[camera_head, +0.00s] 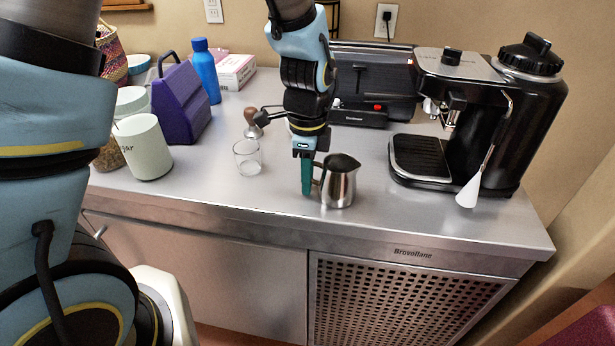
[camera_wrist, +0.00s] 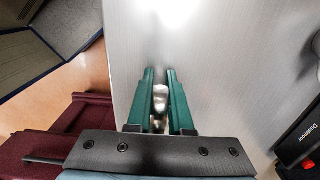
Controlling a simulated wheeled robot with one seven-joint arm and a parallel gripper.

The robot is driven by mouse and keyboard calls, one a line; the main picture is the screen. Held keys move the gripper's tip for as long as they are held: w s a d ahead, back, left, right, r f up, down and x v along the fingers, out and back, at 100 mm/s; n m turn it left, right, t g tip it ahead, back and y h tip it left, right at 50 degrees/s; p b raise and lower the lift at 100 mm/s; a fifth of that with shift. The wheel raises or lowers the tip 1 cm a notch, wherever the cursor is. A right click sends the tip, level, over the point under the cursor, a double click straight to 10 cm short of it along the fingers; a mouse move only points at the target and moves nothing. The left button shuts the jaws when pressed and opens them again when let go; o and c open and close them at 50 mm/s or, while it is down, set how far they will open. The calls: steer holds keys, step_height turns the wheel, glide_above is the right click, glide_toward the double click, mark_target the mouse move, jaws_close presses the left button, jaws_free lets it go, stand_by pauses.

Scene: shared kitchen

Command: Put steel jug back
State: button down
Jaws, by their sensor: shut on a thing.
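The steel jug (camera_head: 340,187) is upright near the front edge of the counter, its dark open mouth up and its handle toward the left. My gripper (camera_head: 307,189) points down at the jug's left side, its green fingers shut on the handle. I cannot tell whether the jug's base touches the counter or hangs just above it. In the wrist view, my two green fingers (camera_wrist: 161,104) lie close together with a small shiny metal part between them. The rest of the jug cannot be made out there.
The espresso machine (camera_head: 445,130) stands to the right on the steel counter (camera_head: 265,195). A clear glass (camera_head: 247,160) and a tamper (camera_head: 252,124) are left of my gripper. A white canister (camera_head: 145,150) and purple holder (camera_head: 181,103) stand farther left. A black toaster (camera_head: 365,85) is behind.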

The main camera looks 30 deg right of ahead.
steer(key=shift+f, duration=0.1)
steer(key=c, duration=0.8)
jaws_free()
step_height(320, 180, up, 12)
steer(key=shift+r+b, duration=0.15)
steer(key=shift+b, duration=0.65)
steer(key=w+a+f+n, duration=0.2)
steer(key=w+a+n, duration=0.7)
steer(key=a, duration=0.5)
steer(key=a+f+n, duration=0.1)
steer(key=a+n, duration=0.4)
steer(key=a+f+n+t, duration=0.1)
steer(key=a+n, duration=0.4)
steer(key=a, duration=0.1)
steer(key=a+f+n, duration=0.1)
steer(key=a+n, duration=0.4)
steer(key=a, duration=0.1)
steer(key=shift+a+f+n+t, duration=0.15)
steer(key=shift+n+t, duration=0.15)
steer(key=shift+n, duration=0.1)
